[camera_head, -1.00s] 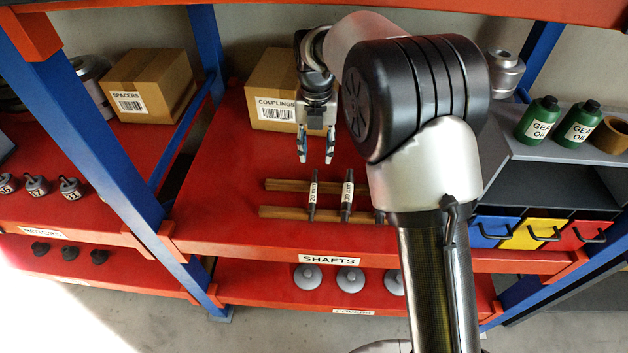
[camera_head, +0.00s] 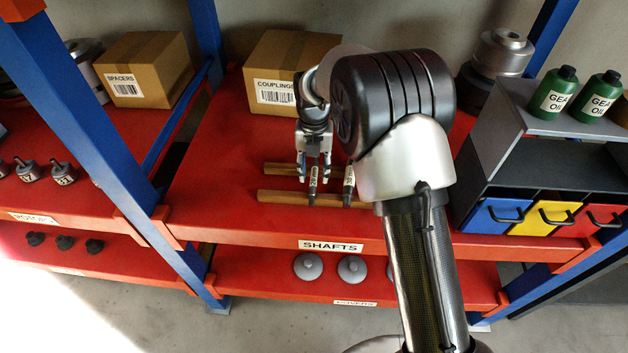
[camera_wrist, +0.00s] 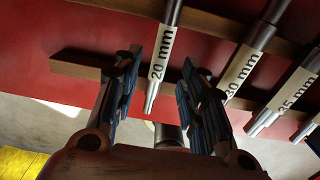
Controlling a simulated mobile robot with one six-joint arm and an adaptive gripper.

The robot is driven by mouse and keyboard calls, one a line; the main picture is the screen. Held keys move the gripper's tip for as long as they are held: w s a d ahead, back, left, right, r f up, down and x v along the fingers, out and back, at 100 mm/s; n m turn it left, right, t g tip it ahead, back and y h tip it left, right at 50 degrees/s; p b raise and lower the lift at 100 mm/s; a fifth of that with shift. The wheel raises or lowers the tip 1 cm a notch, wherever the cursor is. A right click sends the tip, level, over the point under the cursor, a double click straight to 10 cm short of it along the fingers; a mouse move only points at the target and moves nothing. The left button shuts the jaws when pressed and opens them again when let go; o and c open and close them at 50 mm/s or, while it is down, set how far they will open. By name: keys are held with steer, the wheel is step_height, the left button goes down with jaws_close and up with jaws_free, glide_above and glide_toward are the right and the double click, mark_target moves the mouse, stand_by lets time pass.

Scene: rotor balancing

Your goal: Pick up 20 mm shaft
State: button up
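The 20 mm shaft (camera_wrist: 163,55) is a dark grey rod with a white label, resting across wooden rails on the red shelf. In the head view the 20 mm shaft (camera_head: 312,184) is the leftmost visible shaft. My gripper (camera_wrist: 158,68) is open, with one finger on each side of the shaft and gaps showing between fingers and shaft. In the head view my gripper (camera_head: 314,180) is low over the shaft and partly covers it. Whether the fingers reach the shaft's height is hard to tell.
The 30 mm shaft (camera_wrist: 243,65) lies close to the right finger, with the 35 mm shaft (camera_wrist: 290,92) beyond it. Wooden rails (camera_head: 285,197) support the shafts. A couplings box (camera_head: 285,70) stands behind. Coloured bins (camera_head: 545,218) are at right.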

mark_target(314, 178)
step_height(314, 178, down, 3)
steer(key=shift+r+b, duration=0.1)
steer(key=shift+b, duration=0.25)
steer(key=shift+c, duration=0.3)
jaws_close()
